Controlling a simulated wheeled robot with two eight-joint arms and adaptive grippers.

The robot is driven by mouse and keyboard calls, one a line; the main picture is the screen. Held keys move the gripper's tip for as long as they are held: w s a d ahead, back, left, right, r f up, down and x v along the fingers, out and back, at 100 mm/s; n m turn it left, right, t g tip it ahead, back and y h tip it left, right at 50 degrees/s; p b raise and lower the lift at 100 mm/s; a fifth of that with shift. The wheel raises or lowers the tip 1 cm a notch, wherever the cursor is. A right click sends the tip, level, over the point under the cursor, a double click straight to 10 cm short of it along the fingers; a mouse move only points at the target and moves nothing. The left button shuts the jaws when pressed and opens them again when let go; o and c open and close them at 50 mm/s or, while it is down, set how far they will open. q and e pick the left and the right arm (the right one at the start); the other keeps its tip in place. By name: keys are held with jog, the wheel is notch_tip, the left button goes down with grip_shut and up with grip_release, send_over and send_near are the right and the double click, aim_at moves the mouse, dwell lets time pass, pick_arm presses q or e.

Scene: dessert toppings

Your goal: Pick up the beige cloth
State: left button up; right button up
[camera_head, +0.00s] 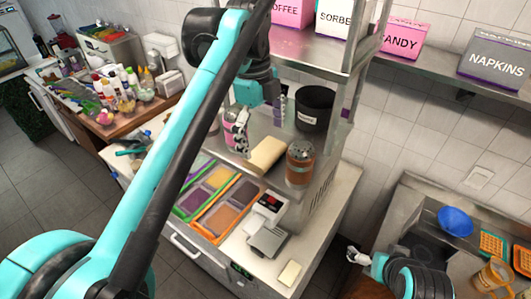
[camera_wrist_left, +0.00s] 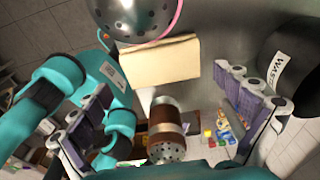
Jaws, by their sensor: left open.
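The beige cloth (camera_head: 268,155) looks like a folded block and lies on the metal shelf between two shakers. In the left wrist view the cloth (camera_wrist_left: 160,62) sits just beyond and between the spread fingers. My left gripper (camera_head: 258,118) is open and empty above the shelf, behind the cloth in the head view, and it does not touch the cloth. Both purple-padded fingers of the left gripper (camera_wrist_left: 165,82) show in the wrist view. My right gripper (camera_head: 354,255) is low at the right, apart from the cloth; its jaw opening is too small to judge.
A brown shaker (camera_head: 299,165) stands right of the cloth, and a pink-banded shaker (camera_head: 231,133) stands left, near a left finger. A black waste bin (camera_head: 314,108) is behind. Topping trays (camera_head: 221,205) and a scale (camera_head: 264,228) are below. A small pale block (camera_head: 290,273) lies on the counter.

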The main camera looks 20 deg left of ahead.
aim_at(270, 150)
pick_arm(q)
jog(key=f, duration=0.3)
jog(key=shift+w+d, duration=0.15)
jog(key=shift+d, duration=0.05)
pick_arm(e)
jog(key=shift+w+r, duration=0.1)
jog(key=shift+w, duration=0.05)
pick_arm(q)
jog(key=c, duration=1)
jog(key=shift+o, duration=0.2)
jog(key=shift+r, duration=0.15)
